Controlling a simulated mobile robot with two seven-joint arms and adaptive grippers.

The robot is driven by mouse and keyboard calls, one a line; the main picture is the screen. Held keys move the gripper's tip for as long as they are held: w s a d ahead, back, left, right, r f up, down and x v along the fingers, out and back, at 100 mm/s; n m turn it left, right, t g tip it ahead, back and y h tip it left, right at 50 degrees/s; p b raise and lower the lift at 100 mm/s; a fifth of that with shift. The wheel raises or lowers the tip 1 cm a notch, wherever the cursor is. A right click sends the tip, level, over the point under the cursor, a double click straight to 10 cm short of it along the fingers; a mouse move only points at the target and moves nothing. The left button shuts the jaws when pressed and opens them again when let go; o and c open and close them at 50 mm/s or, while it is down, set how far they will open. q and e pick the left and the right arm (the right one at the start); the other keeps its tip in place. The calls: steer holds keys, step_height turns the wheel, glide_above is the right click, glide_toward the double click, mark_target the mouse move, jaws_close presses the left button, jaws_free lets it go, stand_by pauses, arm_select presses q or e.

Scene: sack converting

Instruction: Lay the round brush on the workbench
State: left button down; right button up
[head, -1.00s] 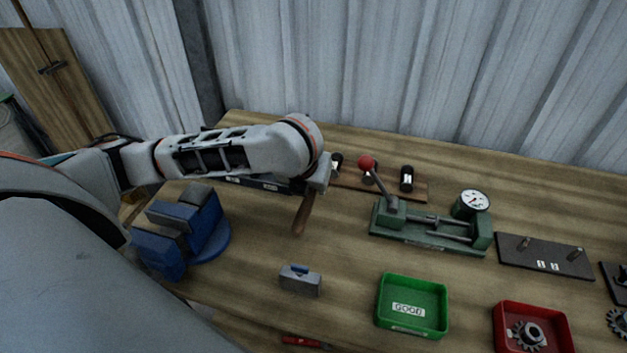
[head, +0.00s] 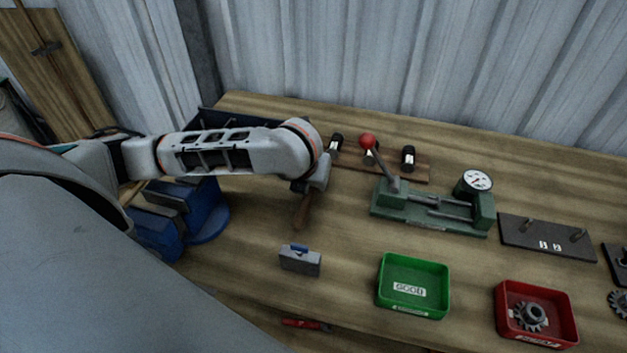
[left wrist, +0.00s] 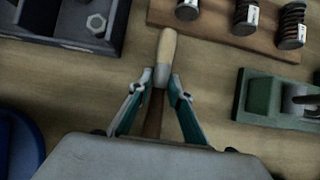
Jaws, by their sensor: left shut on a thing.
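The round brush shows in the left wrist view, with a pale wooden handle (left wrist: 167,47), a grey metal collar and a brown lower part. My left gripper (left wrist: 158,88) is shut on it around the collar. In the head view the brown end of the brush (head: 302,211) points toward the front of the workbench (head: 240,270), below my left gripper (head: 308,187). The brush is low over the bench; I cannot tell whether it touches the wood. My right gripper is not in view.
A blue vise (head: 205,215) stands left and a small grey block (head: 300,260) in front. A green tray (head: 378,300), a green gauge fixture (head: 430,220) and a rack with black spools (head: 408,158) are to the right. A dark bin (left wrist: 75,40) is close on the left.

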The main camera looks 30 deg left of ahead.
mark_target(306, 199)
arm_select(q)
steer(key=c, duration=1.8)
jaws_free()
steer(key=v, duration=1.1)
steer(key=shift+d+r, duration=0.1)
steer(key=shift+r, duration=0.05)
steer(key=shift+s+r, duration=0.25)
steer(key=shift+r, duration=0.1)
